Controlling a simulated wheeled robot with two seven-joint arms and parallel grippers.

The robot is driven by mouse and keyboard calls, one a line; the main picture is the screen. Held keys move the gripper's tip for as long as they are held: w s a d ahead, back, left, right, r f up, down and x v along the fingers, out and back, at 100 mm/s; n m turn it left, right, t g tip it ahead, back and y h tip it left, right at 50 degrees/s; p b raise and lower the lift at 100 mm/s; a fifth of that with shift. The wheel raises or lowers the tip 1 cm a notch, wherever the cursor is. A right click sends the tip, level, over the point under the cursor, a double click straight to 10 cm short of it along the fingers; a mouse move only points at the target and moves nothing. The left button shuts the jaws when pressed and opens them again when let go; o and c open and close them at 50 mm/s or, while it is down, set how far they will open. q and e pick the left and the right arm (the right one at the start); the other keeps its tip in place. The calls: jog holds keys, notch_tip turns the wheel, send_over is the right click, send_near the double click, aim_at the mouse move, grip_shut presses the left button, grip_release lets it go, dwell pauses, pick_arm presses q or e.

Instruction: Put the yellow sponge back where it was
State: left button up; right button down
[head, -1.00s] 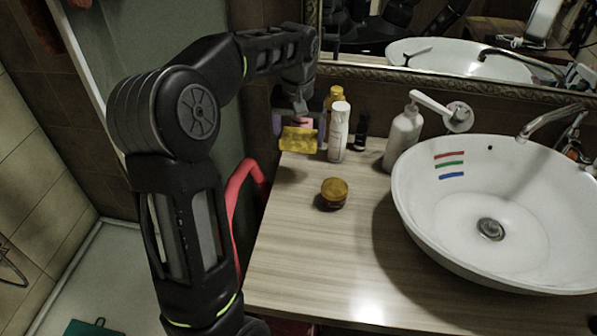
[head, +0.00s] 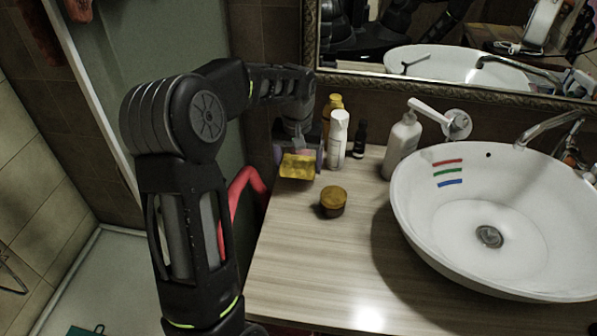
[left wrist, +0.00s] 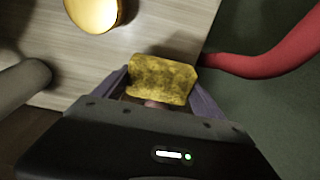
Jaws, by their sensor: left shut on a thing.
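The yellow sponge (head: 298,167) is held by my left gripper (head: 298,156) at the back left corner of the wooden counter (head: 315,250). In the left wrist view the sponge (left wrist: 162,79) sits between the two purple fingers of my left gripper (left wrist: 160,95), which is shut on it. The sponge is low over the counter; I cannot tell whether it touches the surface. My right gripper is not in view.
A round amber jar (head: 333,201) stands just in front of the sponge. A white bottle (head: 337,140), a yellow bottle (head: 331,112), a dark bottle (head: 359,140) and a soap dispenser (head: 403,145) stand behind. The white basin (head: 420,230) is at right. A red tube (head: 236,198) curves left of the counter.

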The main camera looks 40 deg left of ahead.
aim_at(299, 173)
pick_arm(q)
jog(key=shift+f+p, duration=0.3)
jog(key=shift+f, duration=1.55)
jog(key=shift+f, duration=0.1)
jog(key=shift+f, duration=0.15)
jog(key=o, duration=1.1)
jog(key=shift+o, duration=0.2)
jog(key=r, duration=0.4)
jog(key=s+r, duration=0.1)
jog(key=r, duration=0.3)
jog(key=r+b, duration=0.1)
jog(key=r, duration=0.3)
jog(key=shift+s+d+r, duration=0.15)
jog(key=shift+d+r, duration=0.1)
jog(key=shift+d, duration=0.1)
